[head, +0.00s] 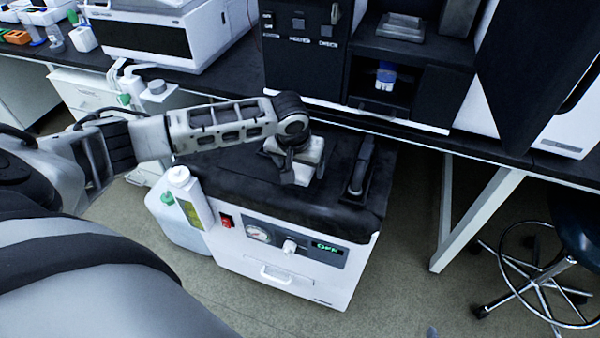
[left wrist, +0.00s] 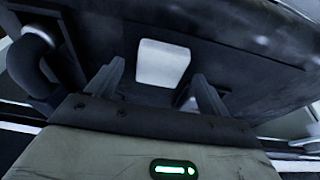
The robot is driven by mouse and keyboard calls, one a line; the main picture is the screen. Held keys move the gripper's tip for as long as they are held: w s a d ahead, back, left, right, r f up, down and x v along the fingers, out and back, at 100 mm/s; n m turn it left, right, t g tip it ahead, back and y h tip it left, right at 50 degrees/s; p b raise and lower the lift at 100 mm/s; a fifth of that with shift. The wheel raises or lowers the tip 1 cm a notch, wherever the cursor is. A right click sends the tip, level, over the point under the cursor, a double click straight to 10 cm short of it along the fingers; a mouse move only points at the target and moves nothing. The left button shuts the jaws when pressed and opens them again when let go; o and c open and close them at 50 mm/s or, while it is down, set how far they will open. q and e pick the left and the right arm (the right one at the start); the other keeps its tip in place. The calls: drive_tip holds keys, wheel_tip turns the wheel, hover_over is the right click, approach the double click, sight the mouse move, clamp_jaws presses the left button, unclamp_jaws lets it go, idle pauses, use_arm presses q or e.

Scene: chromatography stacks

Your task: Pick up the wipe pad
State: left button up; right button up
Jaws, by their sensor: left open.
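The wipe pad is a small white square with rounded corners in the left wrist view (left wrist: 163,62). It lies on a dark surface, framed between my fingers. In the head view a pale block, which looks like the pad (head: 316,149), shows partly behind my left gripper (head: 290,170) on the black top of the white cabinet. My left gripper (left wrist: 158,72) is open, pointing down over the pad, with a finger to each side. I cannot tell how far the fingertips are from the surface. My right gripper is not in view.
The white cabinet (head: 290,272) has a black top (head: 250,185) with a black handle-like tool (head: 361,166) standing right of my gripper. A white bottle (head: 190,196) stands at its left side. The bench with instruments (head: 305,45) is behind, and a stool (head: 575,228) is at right.

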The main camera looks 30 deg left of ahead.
use_arm(q)
drive_tip(key=shift+w+a+f, duration=0.1)
drive_tip(key=shift+f, duration=0.55)
drive_tip(key=c, duration=1.1)
drive_tip(key=shift+r, duration=0.1)
drive_tip(key=shift+r, duration=0.45)
wheel_tip(320, 180, up, 2)
drive_tip(key=shift+r, duration=0.15)
drive_tip(key=s+a+r, duration=0.1)
drive_tip(key=s+r, duration=0.2)
drive_tip(key=s, duration=0.1)
drive_tip(key=s+a+r+p, duration=0.1)
drive_tip(key=s+r, duration=0.2)
drive_tip(key=s, duration=0.2)
drive_tip(key=s+a+r, duration=0.2)
drive_tip(key=s+r, duration=0.1)
drive_tip(key=s, duration=0.1)
drive_tip(key=shift+s+r+p, duration=0.2)
drive_tip(key=shift+r+p, duration=0.15)
